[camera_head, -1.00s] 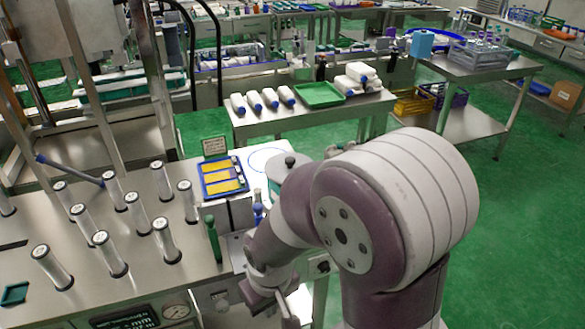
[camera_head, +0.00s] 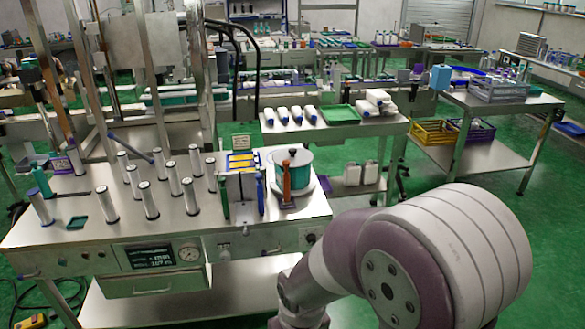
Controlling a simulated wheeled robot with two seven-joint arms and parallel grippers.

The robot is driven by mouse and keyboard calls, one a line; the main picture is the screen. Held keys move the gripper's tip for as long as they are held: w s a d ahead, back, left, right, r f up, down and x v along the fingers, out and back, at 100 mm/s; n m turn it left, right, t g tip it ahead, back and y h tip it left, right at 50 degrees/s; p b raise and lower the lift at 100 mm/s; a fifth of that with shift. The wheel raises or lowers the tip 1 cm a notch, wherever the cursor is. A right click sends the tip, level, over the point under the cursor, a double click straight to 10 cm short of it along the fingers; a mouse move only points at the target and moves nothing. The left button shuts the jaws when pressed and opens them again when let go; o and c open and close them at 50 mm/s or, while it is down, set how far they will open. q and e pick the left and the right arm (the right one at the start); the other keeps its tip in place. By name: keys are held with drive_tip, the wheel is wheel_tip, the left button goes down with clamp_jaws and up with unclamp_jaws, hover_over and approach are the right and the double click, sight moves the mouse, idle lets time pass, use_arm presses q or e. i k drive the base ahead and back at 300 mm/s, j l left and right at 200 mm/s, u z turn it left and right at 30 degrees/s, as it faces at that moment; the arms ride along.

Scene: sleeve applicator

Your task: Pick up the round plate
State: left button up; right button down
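A flat grey disc with a black knob (camera_head: 292,156) lies on top of a teal cylinder (camera_head: 298,172) at the right end of the steel bench. A silver round base (camera_head: 312,187) shows beneath the cylinder. I cannot tell for certain which of these two round pieces is the round plate. An orange-brown upright post (camera_head: 286,182) partly hides the cylinder. My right arm comes in from the lower right. Its hand (camera_head: 300,318) is at the bottom edge, below and apart from the cylinder, with its fingers cut off. My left gripper is not in view.
Several capped tubes (camera_head: 149,200) stand on the steel bench (camera_head: 185,228) to the left. A blue tray with yellow strips (camera_head: 242,162) lies left of the cylinder. Behind are a side table with white bottles and a green tray (camera_head: 343,114). The green floor is open at right.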

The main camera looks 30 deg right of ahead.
sight(299, 157)
drive_tip(key=i+l+u, duration=0.1)
drive_tip(key=l+u, duration=0.35)
drive_tip(key=i+l+u, duration=0.1)
drive_tip(key=l+u, duration=0.25)
drive_tip(key=u, duration=0.15)
drive_tip(key=l+u, duration=0.45)
